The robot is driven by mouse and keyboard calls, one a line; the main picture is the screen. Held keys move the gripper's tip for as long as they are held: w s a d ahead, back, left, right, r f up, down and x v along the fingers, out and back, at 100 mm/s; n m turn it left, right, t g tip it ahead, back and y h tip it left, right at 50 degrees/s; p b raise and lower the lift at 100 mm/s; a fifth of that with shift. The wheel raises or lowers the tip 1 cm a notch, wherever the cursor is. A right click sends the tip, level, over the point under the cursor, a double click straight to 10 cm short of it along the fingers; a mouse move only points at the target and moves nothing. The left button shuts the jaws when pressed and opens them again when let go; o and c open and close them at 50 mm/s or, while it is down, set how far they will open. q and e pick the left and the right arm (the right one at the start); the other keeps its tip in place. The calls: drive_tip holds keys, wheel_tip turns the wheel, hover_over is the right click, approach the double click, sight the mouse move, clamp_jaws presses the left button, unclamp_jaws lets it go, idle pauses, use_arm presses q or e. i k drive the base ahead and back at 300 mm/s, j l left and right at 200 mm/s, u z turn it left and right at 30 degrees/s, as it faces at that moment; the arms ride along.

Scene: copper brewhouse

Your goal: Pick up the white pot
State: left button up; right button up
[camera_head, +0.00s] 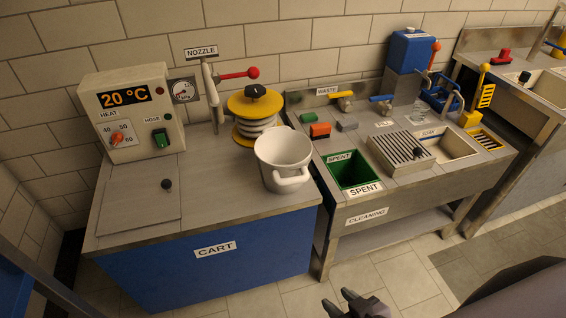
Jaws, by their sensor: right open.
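The white pot (282,150) stands upright at the right end of the cart's grey top (225,190). Its handle (291,181) faces toward me, and its open mouth faces up. My right gripper (350,299) shows at the bottom edge, open, with nothing between its fingers. It is low in the picture, in front of and to the right of the pot, well apart from it. My left gripper is not in view.
A yellow-and-black reel (252,103) stands close behind the pot. A control box (135,110) and a nozzle (210,90) are at the back left. Right of the cart is the cleaning bench with a green spent bin (347,174). The floor in front is clear.

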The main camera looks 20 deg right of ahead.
sight(284, 154)
drive_tip(key=i+l, duration=0.1)
drive_tip(key=l, duration=1.5)
drive_tip(key=i+l+u, duration=0.15)
drive_tip(key=l, duration=1.45)
